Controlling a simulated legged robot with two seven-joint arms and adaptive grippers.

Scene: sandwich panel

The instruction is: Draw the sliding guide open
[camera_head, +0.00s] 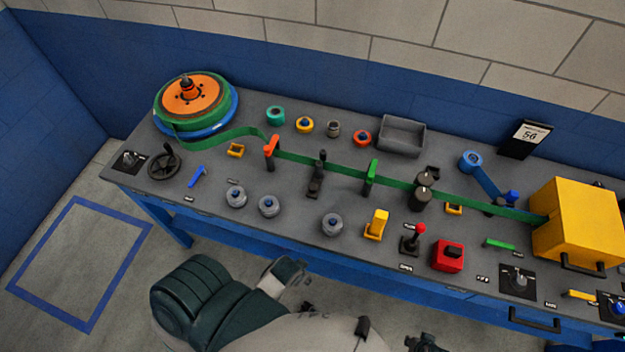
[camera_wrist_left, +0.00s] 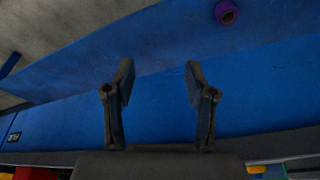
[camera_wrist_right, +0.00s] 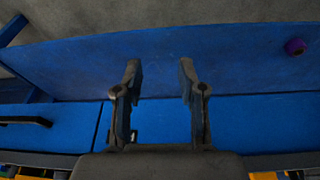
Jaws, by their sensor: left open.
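A green band (camera_head: 330,165) runs from the reel (camera_head: 190,98) on the left across the grey bench to the yellow box (camera_head: 575,228). Along it stand an orange upright guide (camera_head: 271,147), a black upright piece (camera_head: 316,175) on a dark base, and a green upright guide (camera_head: 371,172). I cannot tell which of them is the sliding guide. My left gripper (camera_wrist_left: 158,70) is open and empty, facing the blue bench side in the left wrist view. My right gripper (camera_wrist_right: 159,70) is open and empty, also facing blue panels. Neither touches a guide.
Dark rollers (camera_head: 423,192) stand along the band. A red-topped lever (camera_head: 415,236), a red box (camera_head: 447,257) and a yellow block (camera_head: 377,224) sit near the front. A grey bin (camera_head: 402,136) stands at the back. A handwheel (camera_head: 164,163) is at the left end.

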